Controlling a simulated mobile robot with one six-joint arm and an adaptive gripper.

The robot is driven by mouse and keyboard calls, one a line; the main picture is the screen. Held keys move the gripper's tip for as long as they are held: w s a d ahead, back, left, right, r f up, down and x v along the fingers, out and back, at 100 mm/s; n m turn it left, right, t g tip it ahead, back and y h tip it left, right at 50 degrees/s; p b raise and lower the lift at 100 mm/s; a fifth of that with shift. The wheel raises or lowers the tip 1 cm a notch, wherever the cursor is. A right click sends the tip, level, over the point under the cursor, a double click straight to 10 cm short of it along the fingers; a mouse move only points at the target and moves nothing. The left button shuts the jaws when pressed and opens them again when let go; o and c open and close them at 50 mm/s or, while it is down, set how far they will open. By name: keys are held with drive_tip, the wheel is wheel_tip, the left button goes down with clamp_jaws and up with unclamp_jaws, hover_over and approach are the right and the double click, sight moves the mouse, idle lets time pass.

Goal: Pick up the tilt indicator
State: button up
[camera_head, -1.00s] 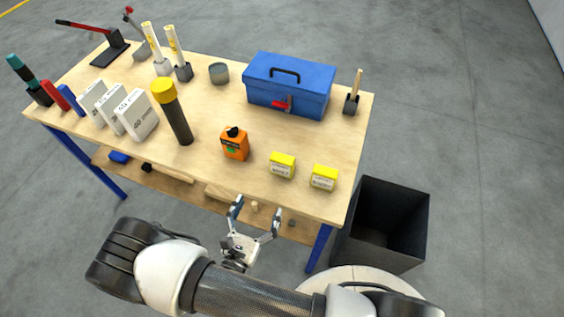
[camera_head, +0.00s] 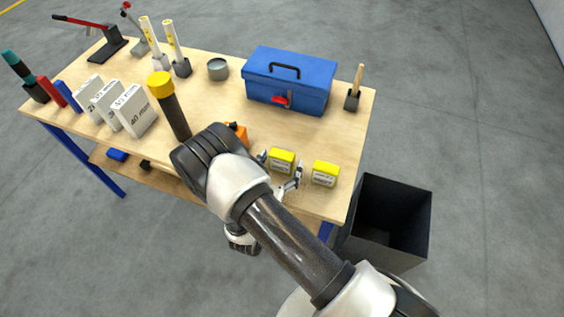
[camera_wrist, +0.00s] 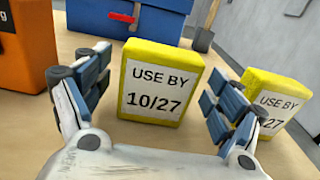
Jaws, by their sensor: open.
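No object is marked as a tilt indicator in words I can read. My gripper (camera_head: 281,166) is open at the front of a yellow block (camera_head: 283,157) with a white label. In the wrist view this block (camera_wrist: 158,68) reads "USE BY 10/27" and stands upright between the spread fingers (camera_wrist: 158,98). I see no finger contact with it. A second, similar yellow block (camera_head: 325,169) stands to its right; in the wrist view (camera_wrist: 268,88) it is partly hidden by the right finger. An orange container (camera_head: 239,132) to the left is partly hidden by my arm.
The wooden table (camera_head: 225,95) holds a blue toolbox (camera_head: 290,82) behind the blocks and a brush in a holder (camera_head: 353,93). A dark cylinder with a yellow cap (camera_head: 168,100) and white boxes (camera_head: 133,110) stand left. A black bin (camera_head: 388,220) is at right.

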drive_tip(key=shift+w+d, duration=0.2)
drive_tip(key=shift+w, duration=0.5)
drive_tip(key=shift+c, duration=0.3)
drive_tip(key=c, duration=1.1)
